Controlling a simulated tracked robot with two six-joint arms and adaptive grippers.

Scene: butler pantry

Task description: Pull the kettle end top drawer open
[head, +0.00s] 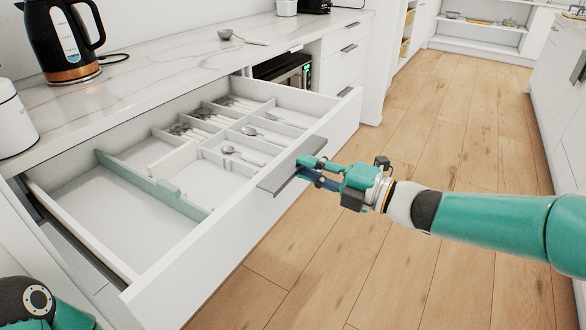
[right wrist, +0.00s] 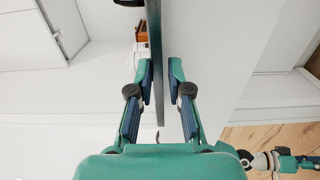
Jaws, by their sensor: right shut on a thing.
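The wide top drawer (head: 240,222) below the kettle stands pulled far out from the counter, its inside showing. Its grey bar handle (head: 285,179) is on the front panel. My right gripper (head: 308,170) is shut on the handle near its right end. In the right wrist view the handle (right wrist: 155,75) runs between the two fingers (right wrist: 160,85). The black kettle (head: 62,40) stands on the counter at the upper left. Part of my left arm shows at the lower left; a small gripper (right wrist: 290,160), seemingly my left, shows in the right wrist view, its jaws unclear.
The drawer holds dividers and several pieces of cutlery (head: 240,155). A white canister (head: 14,122) and a ladle (head: 240,38) are on the marble counter (head: 165,65). More drawers (head: 345,62) lie beyond. The wooden floor (head: 420,140) to the right is clear.

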